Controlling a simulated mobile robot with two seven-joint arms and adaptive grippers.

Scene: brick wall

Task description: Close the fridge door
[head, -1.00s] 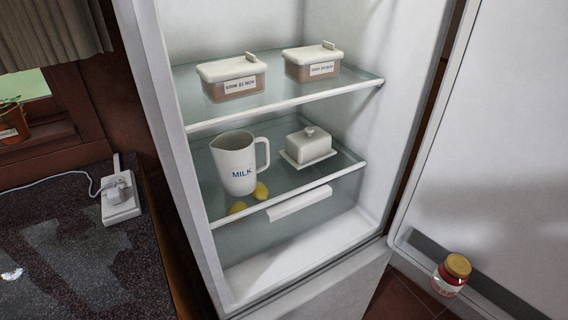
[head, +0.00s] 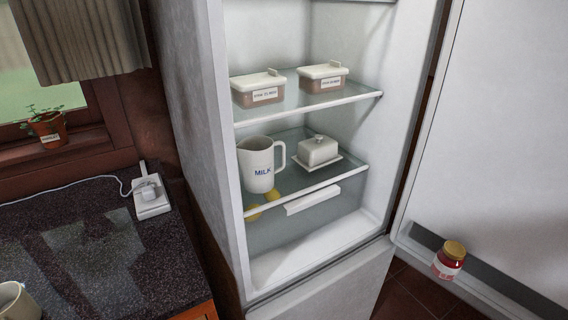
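The fridge (head: 204,150) stands open in the middle of the head view. Its door (head: 500,130) is swung wide open on the right side, with its inner face showing. A jar (head: 448,262) with a yellow lid sits in the door's lower shelf. Inside are two lidded boxes (head: 258,88) (head: 322,77) on the upper shelf. A white milk jug (head: 259,168) and a white butter dish (head: 318,151) stand on the lower glass shelf. Neither of my grippers shows in this view.
A dark speckled counter (head: 110,245) is at the left, with a white power strip (head: 150,205) and a mug (head: 14,302) on it. A potted plant (head: 48,130) stands on the window sill. Some dark red tiled floor (head: 405,295) shows between the fridge and its door.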

